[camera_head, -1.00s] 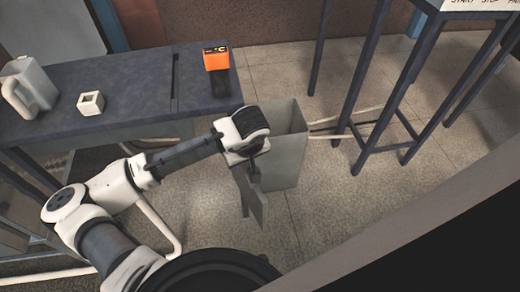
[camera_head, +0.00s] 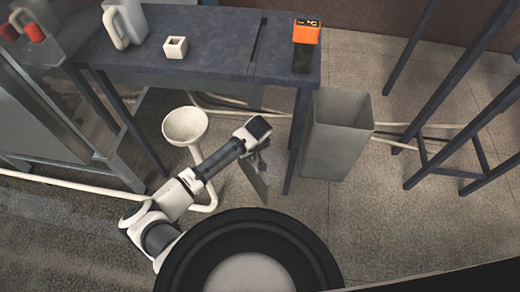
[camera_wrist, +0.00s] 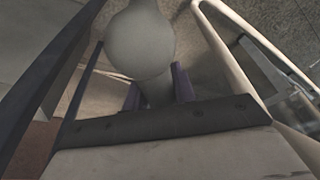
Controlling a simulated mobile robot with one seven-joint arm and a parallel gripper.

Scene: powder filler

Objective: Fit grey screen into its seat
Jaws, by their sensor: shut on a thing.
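My gripper (camera_head: 258,148) is shut on a flat grey panel, the grey screen (camera_head: 254,178). In the head view the screen hangs below the gripper, tilted and seen nearly edge-on, in front of the bench. In the wrist view my gripper (camera_wrist: 157,93) shows as two dark fingers at the dark, riveted edge strip of the screen (camera_wrist: 185,150). The screen's pale face fills the bottom of that view. I cannot make out the screen's seat in either view.
A pale basin on a pipe (camera_head: 185,125) stands beside my arm. A grey bin (camera_head: 337,135) stands right. A metal machine (camera_head: 50,100) is left.

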